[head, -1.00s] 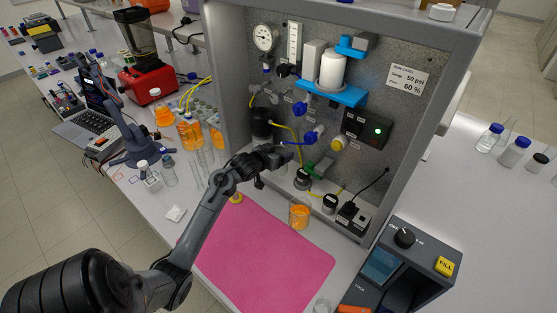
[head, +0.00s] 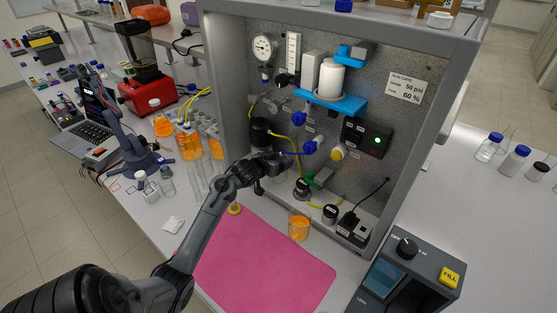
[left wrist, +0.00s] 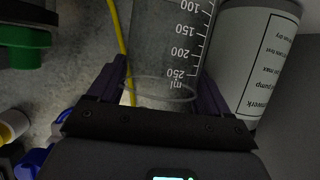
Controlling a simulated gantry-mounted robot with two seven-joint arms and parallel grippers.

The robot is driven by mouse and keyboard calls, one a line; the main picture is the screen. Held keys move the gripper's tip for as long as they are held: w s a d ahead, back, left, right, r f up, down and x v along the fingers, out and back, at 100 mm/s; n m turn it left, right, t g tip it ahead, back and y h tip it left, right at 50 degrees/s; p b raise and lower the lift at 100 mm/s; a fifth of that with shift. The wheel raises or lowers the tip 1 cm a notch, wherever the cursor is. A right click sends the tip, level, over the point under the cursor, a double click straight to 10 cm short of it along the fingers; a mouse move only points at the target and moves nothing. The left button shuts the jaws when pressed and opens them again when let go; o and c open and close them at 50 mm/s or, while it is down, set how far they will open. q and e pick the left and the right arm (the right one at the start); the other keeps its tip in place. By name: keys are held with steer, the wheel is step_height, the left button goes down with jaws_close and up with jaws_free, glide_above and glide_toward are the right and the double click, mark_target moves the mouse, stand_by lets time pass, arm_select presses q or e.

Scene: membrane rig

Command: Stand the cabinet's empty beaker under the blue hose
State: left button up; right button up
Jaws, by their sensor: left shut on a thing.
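My left gripper (head: 272,162) is at the lower left front of the grey cabinet (head: 225,85). In the left wrist view, it (left wrist: 160,105) is shut on a clear, graduated glass beaker (left wrist: 165,50), which looks empty. In the head view I cannot make out the beaker behind the gripper. A thin blue hose (head: 292,153) runs left from a blue valve (head: 311,146) on the cabinet's back panel, close to the gripper's right. The hose's end is not clear. My right gripper is not in view.
A beaker of orange liquid (head: 299,228) stands on the bench in front of the cabinet, by the pink mat (head: 265,265). A labelled pale cylinder (left wrist: 255,50) is close beside the held beaker.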

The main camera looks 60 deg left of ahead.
arm_select(q)
steer(key=shift+f, duration=0.2)
stand_by(0.5)
steer(key=o, duration=1.2)
steer(key=shift+c, duration=0.2)
steer(key=shift+o, duration=0.8)
steer(key=shift+d, duration=0.1)
steer(key=shift+f, duration=0.1)
steer(key=shift+s, duration=0.1)
steer(key=shift+s, duration=0.15)
steer(key=p+v, duration=0.2)
steer(key=v, duration=0.8)
steer(key=shift+d+r, duration=0.15)
steer(key=shift+r, duration=0.15)
